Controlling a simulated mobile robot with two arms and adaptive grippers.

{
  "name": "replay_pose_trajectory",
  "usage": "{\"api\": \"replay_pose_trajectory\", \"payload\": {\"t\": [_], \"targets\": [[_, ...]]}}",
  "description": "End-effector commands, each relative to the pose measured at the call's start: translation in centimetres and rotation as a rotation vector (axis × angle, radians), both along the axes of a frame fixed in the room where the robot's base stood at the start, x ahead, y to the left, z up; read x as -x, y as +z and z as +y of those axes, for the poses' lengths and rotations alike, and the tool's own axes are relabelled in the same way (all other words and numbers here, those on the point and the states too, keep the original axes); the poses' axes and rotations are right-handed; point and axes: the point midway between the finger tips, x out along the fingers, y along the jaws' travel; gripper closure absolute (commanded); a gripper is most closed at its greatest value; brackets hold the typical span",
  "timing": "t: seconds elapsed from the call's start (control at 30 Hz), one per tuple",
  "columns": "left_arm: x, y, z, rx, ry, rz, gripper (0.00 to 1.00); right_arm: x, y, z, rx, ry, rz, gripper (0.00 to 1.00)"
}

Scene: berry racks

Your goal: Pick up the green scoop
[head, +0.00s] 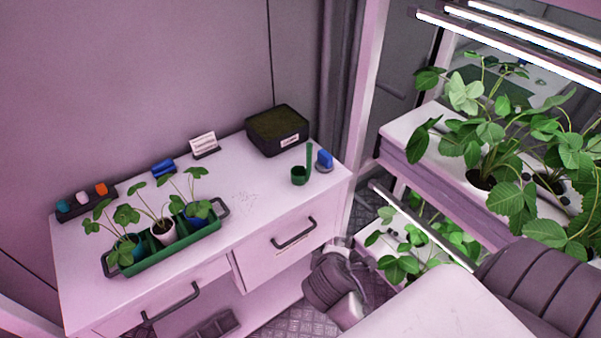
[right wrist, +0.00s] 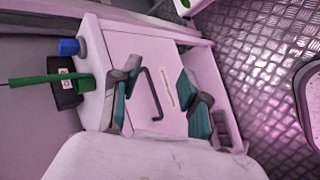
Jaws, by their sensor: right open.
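The green scoop (head: 300,175) stands on the white cabinet top near its right end, with its handle pointing up. In the right wrist view the scoop (right wrist: 86,82) is at the left, its long handle reaching to the left edge. My right gripper (right wrist: 158,100) is open and empty, its teal finger pads apart in front of the cabinet's drawer face. The scoop lies outside the fingers, to their left in that view. My left gripper is in neither view.
A blue object (head: 324,159) stands just right of the scoop; a dark soil-filled box (head: 277,135) is behind it. A green tray (head: 180,250) with potted plants is at the left. Drawer handles (head: 294,233) stick out in front. Plant racks (head: 400,150) stand at the right.

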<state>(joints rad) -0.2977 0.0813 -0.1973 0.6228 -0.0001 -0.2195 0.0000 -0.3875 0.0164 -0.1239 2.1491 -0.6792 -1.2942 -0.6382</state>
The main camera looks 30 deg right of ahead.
Motion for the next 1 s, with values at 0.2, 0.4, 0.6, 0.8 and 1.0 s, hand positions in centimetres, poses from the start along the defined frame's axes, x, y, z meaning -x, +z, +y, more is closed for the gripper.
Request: {"api": "replay_pose_trajectory", "payload": {"t": [0.2, 0.4, 0.6, 0.8, 1.0], "targets": [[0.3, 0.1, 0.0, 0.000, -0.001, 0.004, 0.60, -5.9, 3.0, -2.0, 0.577, 0.272, 0.166, 0.55], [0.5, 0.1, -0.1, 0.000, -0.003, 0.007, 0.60, -11.9, 6.5, -0.2, 1.174, 0.536, 0.450, 0.55], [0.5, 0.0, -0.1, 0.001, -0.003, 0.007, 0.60, -14.6, 7.9, 1.4, 1.431, 0.634, 0.599, 0.55], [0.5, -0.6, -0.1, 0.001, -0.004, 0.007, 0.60, -17.1, 8.0, -0.7, 1.455, 0.639, 0.612, 0.55], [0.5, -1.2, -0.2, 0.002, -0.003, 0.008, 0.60, -19.7, 8.0, -3.2, 1.453, 0.638, 0.611, 0.55]]}}
